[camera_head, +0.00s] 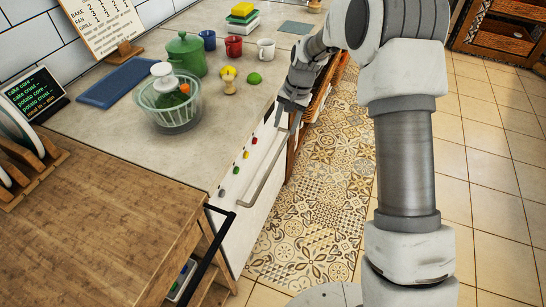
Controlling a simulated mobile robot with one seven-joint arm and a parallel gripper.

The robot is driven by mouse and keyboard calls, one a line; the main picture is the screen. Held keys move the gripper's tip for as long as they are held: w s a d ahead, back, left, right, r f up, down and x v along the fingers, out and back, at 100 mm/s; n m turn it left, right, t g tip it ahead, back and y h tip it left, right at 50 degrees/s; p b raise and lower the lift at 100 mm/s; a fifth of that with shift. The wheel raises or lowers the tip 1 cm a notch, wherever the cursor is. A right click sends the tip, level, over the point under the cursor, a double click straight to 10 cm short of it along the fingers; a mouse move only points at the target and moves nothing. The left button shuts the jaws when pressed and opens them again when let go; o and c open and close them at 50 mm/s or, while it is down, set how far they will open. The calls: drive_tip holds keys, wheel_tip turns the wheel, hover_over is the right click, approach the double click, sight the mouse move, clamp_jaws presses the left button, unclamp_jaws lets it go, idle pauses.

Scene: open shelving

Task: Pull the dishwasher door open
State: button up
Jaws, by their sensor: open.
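The dishwasher door (241,238) is the white front below the counter's edge, seen steeply from above. It looks shut. Several coloured buttons run along its top. A long grey bar handle (272,172) stands out from its front. My gripper (287,118) is at the far end of this handle, pointing down, with its jaws open. The fingertips are small here and overlap the handle's end in view. I cannot tell whether they touch it or stand around it.
The counter (110,135) holds a glass bowl (168,105), a green pot (187,52) and several mugs. A black bar handle (205,265) sticks out at the near wooden unit. The patterned floor (325,190) before the door is clear. My arm covers the right middle.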

sight(274, 162)
drive_tip(key=a+f+b, duration=0.1)
drive_tip(key=f, duration=0.4)
drive_tip(key=w+a+f+b, duration=0.1)
drive_tip(key=f, duration=0.5)
drive_tip(key=a+f+b, duration=0.1)
drive_tip(key=f+b, duration=0.1)
drive_tip(key=f, duration=0.4)
drive_tip(key=shift+w+a+f, duration=0.15)
drive_tip(key=shift+f, duration=0.05)
clamp_jaws()
idle(0.8)
